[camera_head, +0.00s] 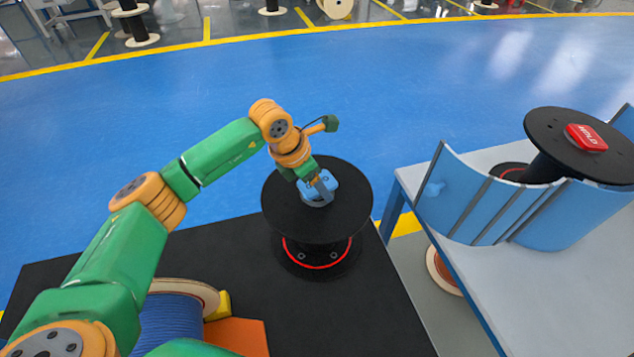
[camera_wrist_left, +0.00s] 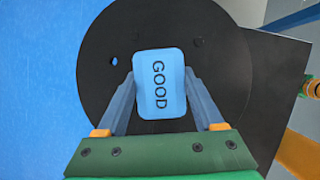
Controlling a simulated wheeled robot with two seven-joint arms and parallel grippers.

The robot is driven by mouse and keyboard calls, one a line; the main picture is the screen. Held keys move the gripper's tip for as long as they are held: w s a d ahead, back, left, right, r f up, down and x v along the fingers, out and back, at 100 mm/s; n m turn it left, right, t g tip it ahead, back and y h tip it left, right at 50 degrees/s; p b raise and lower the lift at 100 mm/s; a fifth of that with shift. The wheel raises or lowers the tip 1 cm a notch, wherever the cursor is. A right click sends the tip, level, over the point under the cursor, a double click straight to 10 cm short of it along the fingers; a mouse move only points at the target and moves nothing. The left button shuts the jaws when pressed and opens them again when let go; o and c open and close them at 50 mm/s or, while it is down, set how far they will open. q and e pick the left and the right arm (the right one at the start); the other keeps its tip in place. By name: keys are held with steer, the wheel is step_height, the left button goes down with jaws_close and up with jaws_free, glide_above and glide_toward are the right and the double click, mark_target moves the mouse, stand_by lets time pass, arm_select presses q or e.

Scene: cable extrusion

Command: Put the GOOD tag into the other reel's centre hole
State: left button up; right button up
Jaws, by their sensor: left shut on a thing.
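The light blue GOOD tag (camera_head: 326,187) is between the fingers of my left gripper (camera_head: 319,192), over the middle of a black reel (camera_head: 280,215) on the dark platform. In the left wrist view the tag (camera_wrist_left: 160,84) lies with its lettering facing the camera, and a finger of my left gripper (camera_wrist_left: 161,92) presses each side. The reel's top flange (camera_wrist_left: 98,85) is behind it. The reel's centre hole is hidden under the tag. I cannot tell whether the tag touches the flange. A red tag (camera_head: 586,138), apparently reading HOLD, sits on another black reel (camera_head: 553,130). My right gripper is out of view.
Curved blue panels (camera_head: 480,200) stand around the red-tagged reel on a grey table (camera_head: 590,290) at the right. A reel of blue cable (camera_head: 172,318) and an orange block (camera_head: 236,338) are at the lower left. The platform (camera_head: 370,320) is clear in front of the middle reel.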

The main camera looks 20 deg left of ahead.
arm_select(q)
steer(key=shift+s+f, duration=0.2)
steer(key=shift+f, duration=0.2)
steer(key=shift+s+f+b, duration=0.2)
steer(key=shift+f+b, duration=0.1)
steer(key=shift+b, duration=0.05)
steer(key=o, duration=1.1)
steer(key=shift+c, duration=0.2)
steer(key=shift+a+r+p, duration=0.2)
steer(key=shift+r+p, duration=0.95)
steer(key=shift+p, duration=0.1)
steer(key=p+v, duration=0.6)
steer(key=v, duration=0.2)
steer(key=shift+a+r, duration=0.25)
steer(key=shift+s, duration=0.15)
